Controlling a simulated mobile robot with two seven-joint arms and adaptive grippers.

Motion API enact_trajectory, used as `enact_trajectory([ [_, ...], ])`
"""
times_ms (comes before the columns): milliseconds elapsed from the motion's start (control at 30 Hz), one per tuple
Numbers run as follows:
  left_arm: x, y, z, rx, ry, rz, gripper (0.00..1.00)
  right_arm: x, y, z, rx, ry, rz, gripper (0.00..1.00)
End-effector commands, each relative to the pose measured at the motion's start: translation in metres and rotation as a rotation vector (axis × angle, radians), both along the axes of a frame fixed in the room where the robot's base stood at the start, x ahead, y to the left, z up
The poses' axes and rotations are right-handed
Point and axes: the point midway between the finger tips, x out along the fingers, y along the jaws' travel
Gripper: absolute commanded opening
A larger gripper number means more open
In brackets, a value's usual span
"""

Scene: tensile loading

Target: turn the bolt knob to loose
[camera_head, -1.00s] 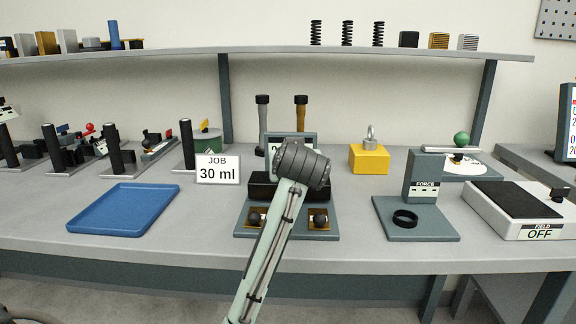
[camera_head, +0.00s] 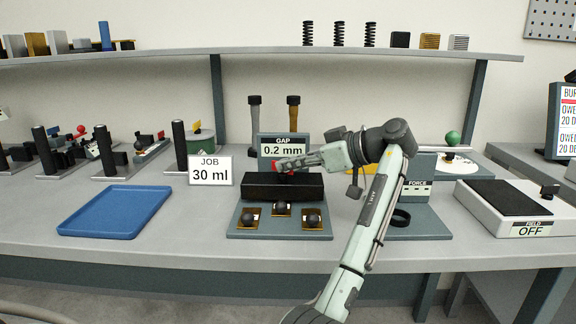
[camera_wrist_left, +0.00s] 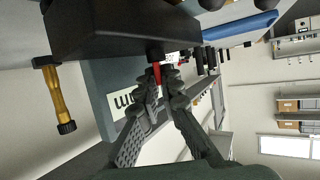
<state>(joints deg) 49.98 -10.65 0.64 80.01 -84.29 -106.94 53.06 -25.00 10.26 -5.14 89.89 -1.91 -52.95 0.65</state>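The GAP stand has a grey base (camera_head: 255,228), a black block (camera_head: 262,186) and a display (camera_head: 272,145) reading 0.2 mm. My right gripper is not in view.
Two tall posts (camera_head: 254,120) stand behind the display. The FORCE stand (camera_head: 418,215) and FIELD box (camera_head: 520,206) are to the right. My arm partly hides the FORCE stand and a yellow block (camera_head: 352,209).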

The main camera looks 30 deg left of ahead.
Motion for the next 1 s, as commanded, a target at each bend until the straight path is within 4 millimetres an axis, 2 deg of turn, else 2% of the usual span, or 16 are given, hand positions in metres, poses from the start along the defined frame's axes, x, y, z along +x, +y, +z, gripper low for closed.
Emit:
enact_trajectory([
  [200, 0.004, -0.001, 0.0, -0.006, 0.004, 0.205, 0.0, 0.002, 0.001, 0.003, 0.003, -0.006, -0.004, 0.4],
  [500, 0.007, 0.0, -0.001, -0.008, 0.005, 0.39, 0.0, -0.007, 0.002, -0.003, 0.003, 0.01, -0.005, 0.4],
  [1000, 0.008, 0.003, -0.002, -0.005, 0.003, 0.524, 0.0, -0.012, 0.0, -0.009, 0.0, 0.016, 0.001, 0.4],
])
